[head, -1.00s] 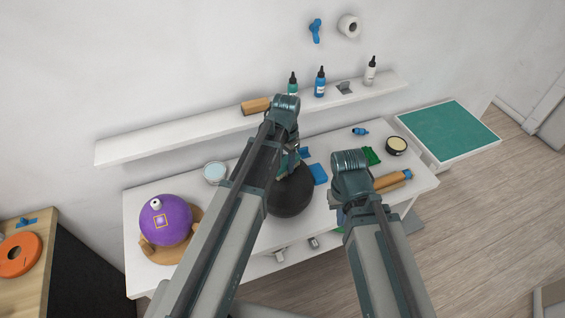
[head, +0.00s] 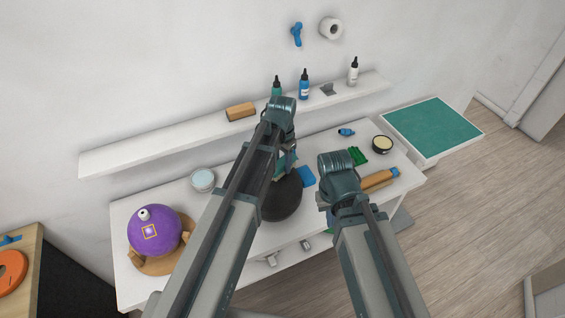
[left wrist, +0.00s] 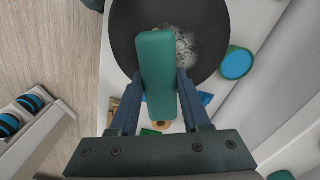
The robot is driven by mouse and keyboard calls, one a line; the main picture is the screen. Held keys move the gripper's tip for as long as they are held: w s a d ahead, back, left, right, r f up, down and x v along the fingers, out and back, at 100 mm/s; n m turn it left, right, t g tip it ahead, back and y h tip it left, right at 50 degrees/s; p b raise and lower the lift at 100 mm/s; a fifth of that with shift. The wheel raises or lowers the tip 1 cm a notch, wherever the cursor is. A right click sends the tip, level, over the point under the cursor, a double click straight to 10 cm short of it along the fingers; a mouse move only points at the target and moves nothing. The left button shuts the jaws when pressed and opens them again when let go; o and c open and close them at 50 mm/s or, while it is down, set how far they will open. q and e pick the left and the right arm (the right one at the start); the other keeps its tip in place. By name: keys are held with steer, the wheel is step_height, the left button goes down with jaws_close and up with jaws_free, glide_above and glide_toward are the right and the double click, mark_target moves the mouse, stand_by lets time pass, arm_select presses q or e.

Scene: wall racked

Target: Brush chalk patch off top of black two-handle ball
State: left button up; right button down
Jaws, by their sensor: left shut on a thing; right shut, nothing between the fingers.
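The black ball (head: 283,203) stands on the white table, partly hidden behind my left arm in the head view. In the left wrist view the black ball (left wrist: 125,25) fills the top, with a pale, speckled chalk patch (left wrist: 186,48) on its surface. My left gripper (left wrist: 158,85) is shut on a teal block-shaped brush (left wrist: 156,60). The brush is over the ball, beside the patch and partly covering its edge; I cannot tell whether it touches. The ball's handles are not clearly visible. My right gripper (head: 327,208) is shut and empty, right of the ball, its fingers mostly hidden.
A purple ball (head: 150,235) sits on a wooden stand at the table's left. A round tub (head: 203,180), blue pad (head: 306,177), green piece (head: 357,156), wooden roller (head: 379,180) and round tin (head: 382,144) lie around. A wall shelf (head: 150,150) runs behind.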

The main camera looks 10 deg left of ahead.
arm_select(q)
steer(key=shift+s+a+f, duration=0.15)
steer(key=shift+s+a, duration=0.85)
steer(key=shift+a, duration=0.45)
steer(key=shift+s+a, duration=0.5)
steer(key=shift+a, duration=0.25)
steer(key=shift+s+a, duration=0.5)
steer(key=shift+a, duration=0.2)
steer(key=shift+w, duration=0.1)
steer(key=shift+w+a, duration=0.25)
steer(key=shift+w, duration=0.1)
